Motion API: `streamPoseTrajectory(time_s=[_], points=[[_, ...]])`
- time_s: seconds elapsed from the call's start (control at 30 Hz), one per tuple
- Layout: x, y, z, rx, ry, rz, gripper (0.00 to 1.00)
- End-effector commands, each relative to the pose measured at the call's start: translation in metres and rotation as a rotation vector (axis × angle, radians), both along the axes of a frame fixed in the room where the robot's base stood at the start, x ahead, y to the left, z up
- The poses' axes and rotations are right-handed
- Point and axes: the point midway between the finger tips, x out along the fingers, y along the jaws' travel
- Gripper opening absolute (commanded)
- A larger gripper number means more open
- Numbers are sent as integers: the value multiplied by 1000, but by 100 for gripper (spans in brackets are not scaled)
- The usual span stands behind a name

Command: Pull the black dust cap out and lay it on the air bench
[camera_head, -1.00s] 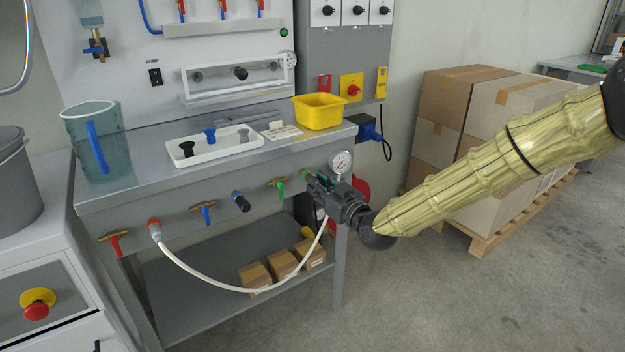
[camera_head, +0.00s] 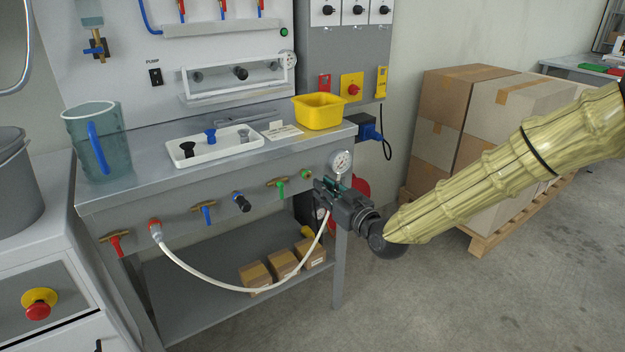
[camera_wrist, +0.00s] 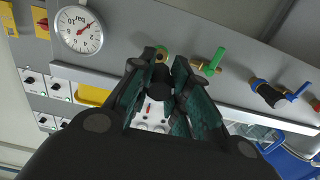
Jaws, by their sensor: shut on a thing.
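The black dust cap (camera_wrist: 161,78) shows in the wrist view as a dark round piece between my fingertips. My gripper (camera_wrist: 160,88) is shut on it. In the head view my gripper (camera_head: 322,190) is in front of the air bench's front panel, near its right end, and hides the cap. A brass port with a green ring (camera_head: 306,173) sits just left of my gripper, bare and apart from it. It also shows past the cap in the wrist view (camera_wrist: 161,51). The air bench (camera_head: 130,172) has a grey top above this panel.
On the bench top stand a blue-handled jug (camera_head: 112,135), a white tray (camera_head: 225,156) with plugs and a yellow bin (camera_head: 319,112). A gauge (camera_head: 341,162) is close to my gripper. A white hose (camera_head: 215,287) hangs below. Bare top lies before the tray.

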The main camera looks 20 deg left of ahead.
Motion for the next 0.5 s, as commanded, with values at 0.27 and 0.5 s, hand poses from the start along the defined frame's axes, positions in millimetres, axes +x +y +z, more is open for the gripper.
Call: streamPoseTrajectory(time_s=[0.27,0.5], points=[[-5,-7,0,1,-1,-1,0],[-6,-9,0,0,0,-1,0]])
